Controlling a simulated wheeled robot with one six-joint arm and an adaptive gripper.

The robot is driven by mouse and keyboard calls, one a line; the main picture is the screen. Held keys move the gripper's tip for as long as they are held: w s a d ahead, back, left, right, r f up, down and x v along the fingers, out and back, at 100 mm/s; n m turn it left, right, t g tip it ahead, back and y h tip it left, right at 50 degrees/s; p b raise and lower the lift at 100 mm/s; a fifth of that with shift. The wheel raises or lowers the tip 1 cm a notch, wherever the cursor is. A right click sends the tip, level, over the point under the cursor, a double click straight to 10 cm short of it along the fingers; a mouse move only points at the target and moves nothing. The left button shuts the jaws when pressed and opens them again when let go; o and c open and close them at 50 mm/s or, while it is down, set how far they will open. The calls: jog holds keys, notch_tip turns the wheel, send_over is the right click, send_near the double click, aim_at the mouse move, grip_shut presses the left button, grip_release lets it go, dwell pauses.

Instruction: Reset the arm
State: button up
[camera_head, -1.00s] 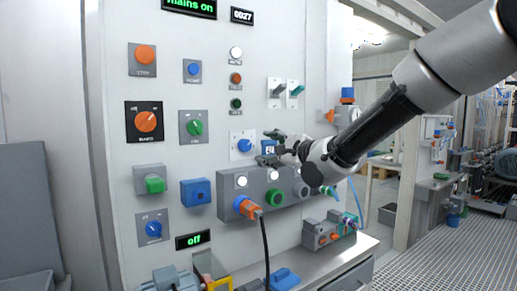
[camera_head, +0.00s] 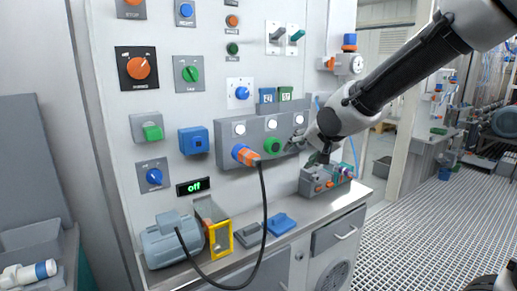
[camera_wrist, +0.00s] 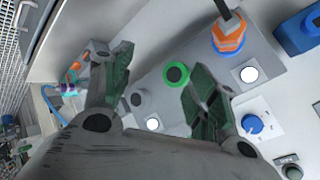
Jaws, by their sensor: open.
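My gripper (camera_head: 303,149) is in front of the right end of the grey socket box (camera_head: 229,157) on the panel. In the wrist view my gripper (camera_wrist: 160,65) has its two green-padded fingers spread wide, with nothing between them. The green-ringed socket (camera_wrist: 176,74) shows behind the gap, close to one finger. My arm (camera_head: 400,80) reaches in from the upper right. The right end of the socket box is partly hidden behind the gripper and wrist.
An orange plug (camera_head: 245,155) with a black cable is in the box's left socket. Blue and green tags (camera_head: 285,94) sit above the box. Below, the ledge holds a grey connector block (camera_head: 325,180), a blue piece (camera_head: 281,224) and a yellow-framed holder (camera_head: 220,238). Open floor lies right.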

jog(key=s+d+n+g+h, duration=0.4)
jog(key=s+d+n, duration=0.1)
jog(key=s+d, duration=1.9)
jog(key=shift+s+f+g+h, duration=0.25)
jog(key=shift+s+g+h, duration=0.05)
jog(key=shift+s, duration=1.2)
